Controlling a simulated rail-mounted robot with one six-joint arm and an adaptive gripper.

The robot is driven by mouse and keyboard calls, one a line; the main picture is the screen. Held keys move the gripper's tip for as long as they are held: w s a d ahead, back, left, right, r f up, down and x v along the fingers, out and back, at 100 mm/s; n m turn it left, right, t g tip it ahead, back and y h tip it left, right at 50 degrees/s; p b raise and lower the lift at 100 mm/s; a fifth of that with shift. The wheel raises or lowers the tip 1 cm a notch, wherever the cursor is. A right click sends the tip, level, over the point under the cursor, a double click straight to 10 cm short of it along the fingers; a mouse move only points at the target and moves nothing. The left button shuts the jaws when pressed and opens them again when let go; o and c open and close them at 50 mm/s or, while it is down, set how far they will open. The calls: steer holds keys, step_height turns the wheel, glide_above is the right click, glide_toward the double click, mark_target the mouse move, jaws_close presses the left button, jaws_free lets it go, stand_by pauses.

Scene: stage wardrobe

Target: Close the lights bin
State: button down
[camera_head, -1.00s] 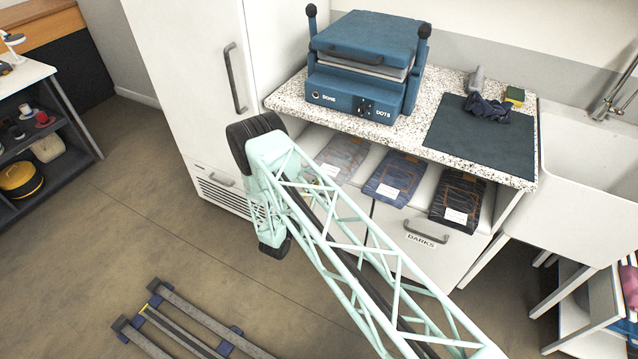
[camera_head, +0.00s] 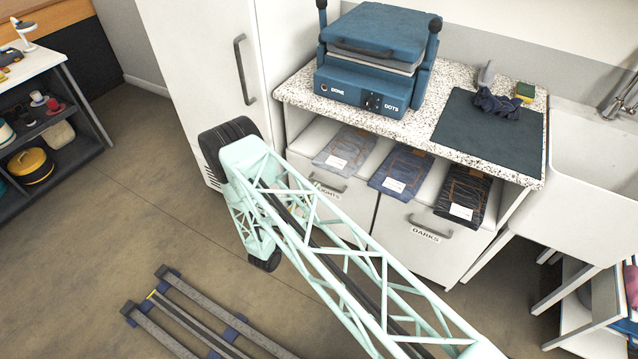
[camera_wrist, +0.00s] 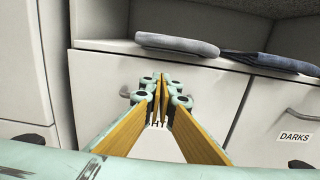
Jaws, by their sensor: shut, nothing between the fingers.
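The lights bin (camera_head: 349,203) is the white left-hand front under the speckled counter, with a grey handle and a label partly covered by my arm. In the wrist view, the lights bin front (camera_wrist: 95,90) fills the middle, and its top edge looks roughly in line with the neighbouring front. I cannot tell whether a small gap is left. My gripper (camera_wrist: 161,84) is shut and empty, pointing at this front and covering most of its handle (camera_wrist: 125,93) and label. Whether it touches is unclear. In the head view my arm hides the gripper.
The darks bin (camera_head: 463,254) is to the right, its front apparently closed. Folded garments (camera_head: 401,170) lie on the shelf above the bins. A tall white cabinet (camera_head: 205,70) stands at left, a sink (camera_head: 585,150) at right. Grey rails (camera_head: 215,310) lie on the open floor.

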steer(key=shift+p+v, duration=0.35)
steer(key=shift+v, duration=1.9)
steer(key=shift+r, duration=0.1)
